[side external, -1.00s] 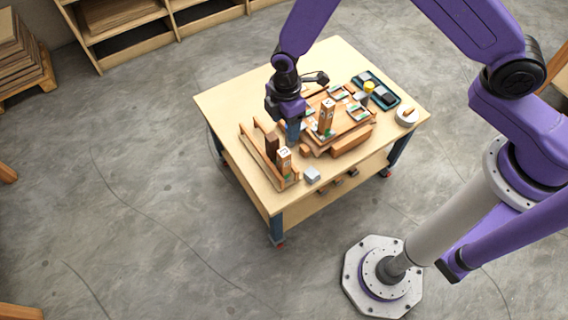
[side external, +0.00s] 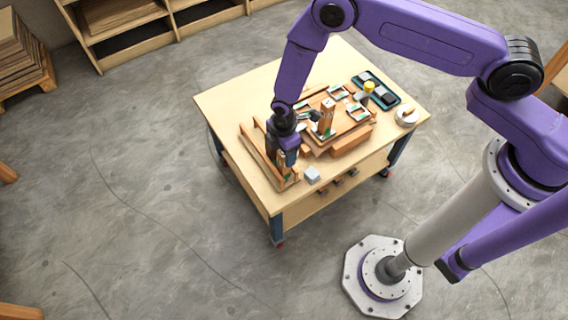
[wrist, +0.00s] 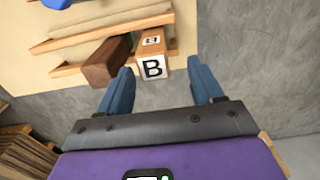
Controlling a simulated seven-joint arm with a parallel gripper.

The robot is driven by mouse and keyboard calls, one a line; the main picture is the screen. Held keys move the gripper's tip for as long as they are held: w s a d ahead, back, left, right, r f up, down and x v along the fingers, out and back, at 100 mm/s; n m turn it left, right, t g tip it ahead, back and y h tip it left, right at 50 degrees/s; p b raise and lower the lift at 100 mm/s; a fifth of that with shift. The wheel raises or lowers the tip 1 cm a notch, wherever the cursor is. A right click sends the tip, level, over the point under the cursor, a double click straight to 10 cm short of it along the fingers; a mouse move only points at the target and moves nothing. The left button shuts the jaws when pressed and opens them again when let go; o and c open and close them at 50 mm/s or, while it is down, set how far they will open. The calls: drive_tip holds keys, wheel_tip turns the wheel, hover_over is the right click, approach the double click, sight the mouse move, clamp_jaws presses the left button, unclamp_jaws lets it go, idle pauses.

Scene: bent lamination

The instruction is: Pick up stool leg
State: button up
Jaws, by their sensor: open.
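A light wooden stool leg marked B (wrist: 152,67) shows its end face in the wrist view. A darker brown leg (wrist: 105,62) stands just left of it. My gripper (wrist: 159,72) is open, with its blue fingers on either side of the B leg and the left fingertip close to the dark leg; I cannot tell if it touches. In the side view my gripper (side external: 287,157) is low over the wooden rack (side external: 257,158) and hides most of both legs. Another light marked leg (side external: 327,117) stands upright on the wooden fixture to the right.
The fixture (side external: 350,142) with several framed pads fills the table's middle. A dark tray (side external: 376,88), a yellow-topped item (side external: 369,87) and a round whitish item (side external: 406,116) lie behind and right. The table's left part is clear.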

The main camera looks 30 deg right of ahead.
sight(284, 165)
drive_tip(key=shift+w+d+f, duration=0.1)
drive_tip(key=shift+f, duration=0.95)
drive_tip(key=shift+w+d+f, duration=0.1)
drive_tip(key=shift+w+f, duration=0.05)
drive_tip(key=shift+f, duration=0.85)
drive_tip(key=shift+w+d+f, duration=0.1)
drive_tip(key=shift+f, duration=0.95)
drive_tip(key=c, duration=1.2)
drive_tip(key=shift+o, duration=0.2)
drive_tip(key=shift+r, duration=0.2)
